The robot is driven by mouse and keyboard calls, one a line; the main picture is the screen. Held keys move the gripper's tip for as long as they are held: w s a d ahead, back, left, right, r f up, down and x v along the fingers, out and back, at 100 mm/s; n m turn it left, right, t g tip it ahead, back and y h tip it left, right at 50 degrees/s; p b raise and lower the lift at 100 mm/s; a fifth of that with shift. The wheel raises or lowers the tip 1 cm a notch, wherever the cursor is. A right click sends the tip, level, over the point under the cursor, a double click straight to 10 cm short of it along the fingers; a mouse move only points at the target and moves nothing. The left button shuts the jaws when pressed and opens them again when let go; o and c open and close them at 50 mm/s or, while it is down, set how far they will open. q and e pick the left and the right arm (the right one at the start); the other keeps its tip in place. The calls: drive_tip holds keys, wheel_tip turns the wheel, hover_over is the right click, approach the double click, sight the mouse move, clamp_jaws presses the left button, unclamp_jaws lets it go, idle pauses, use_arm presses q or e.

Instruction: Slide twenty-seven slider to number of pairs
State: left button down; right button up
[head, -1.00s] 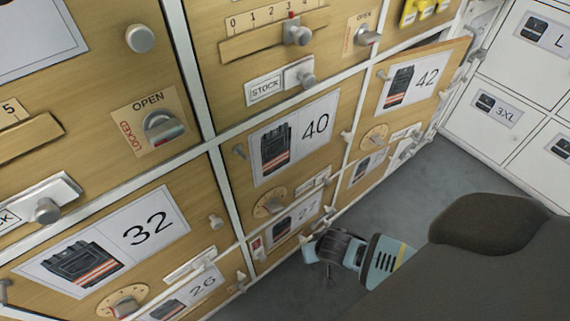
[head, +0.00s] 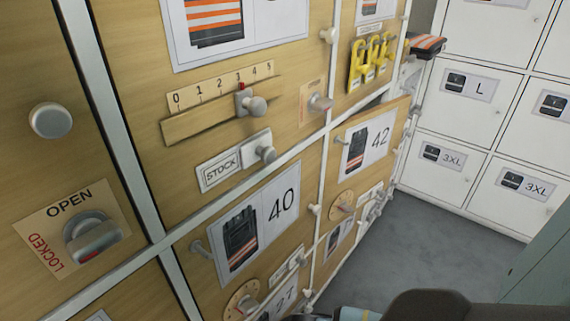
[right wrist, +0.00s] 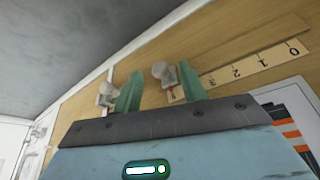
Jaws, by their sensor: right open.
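In the right wrist view a slider knob (right wrist: 163,72) with a red pointer sits on a wooden rail beside a numbered scale (right wrist: 240,66). It stands past the 3, but a finger hides the exact number. My right gripper (right wrist: 158,80) is open, its two green fingers on either side of the knob as seen, contact unclear. In the head view the placard reading 27 (head: 286,299) is at the bottom edge, partly cut off; its slider is not visible there. My left gripper is not in view.
Another slider (head: 250,103) stands near 3 above the 40 placard (head: 262,222). The door marked 42 (head: 370,142) sticks out slightly.

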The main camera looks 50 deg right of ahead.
drive_tip(key=shift+w+d+f, duration=0.1)
drive_tip(key=shift+w+f, duration=0.15)
drive_tip(key=shift+f, duration=0.15)
drive_tip(key=c, duration=0.7)
clamp_jaws()
